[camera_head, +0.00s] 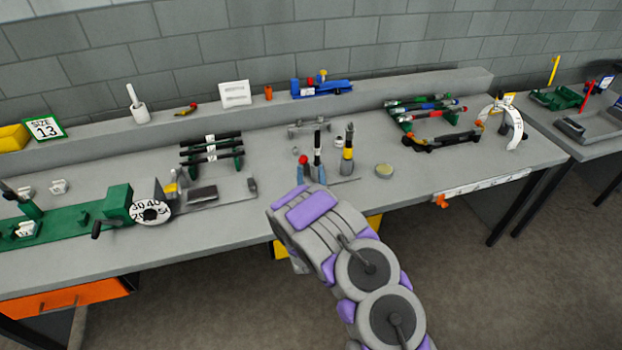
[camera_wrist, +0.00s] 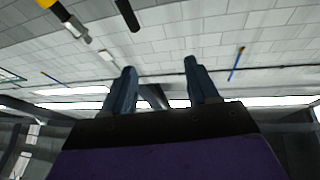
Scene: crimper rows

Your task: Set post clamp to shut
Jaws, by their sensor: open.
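No part is labelled as the post clamp, and I cannot tell for sure which one it is. Two upright handles stand mid-bench just beyond my gripper (camera_head: 312,174): a black handle (camera_head: 317,142) with a pale band and a yellow-and-black handle (camera_head: 347,148). A red knob (camera_head: 303,160) shows beside the black one. The yellow-and-black handle (camera_wrist: 62,12) and black handle (camera_wrist: 128,14) enter from the top edge, beyond the fingertips.
A green device with a numbered dial (camera_head: 151,212) and a tool rack (camera_head: 211,153) stand left. Another rack (camera_head: 425,108) and a white arc gauge (camera_head: 513,122) stand right. A raised ledge (camera_head: 400,88) runs behind.

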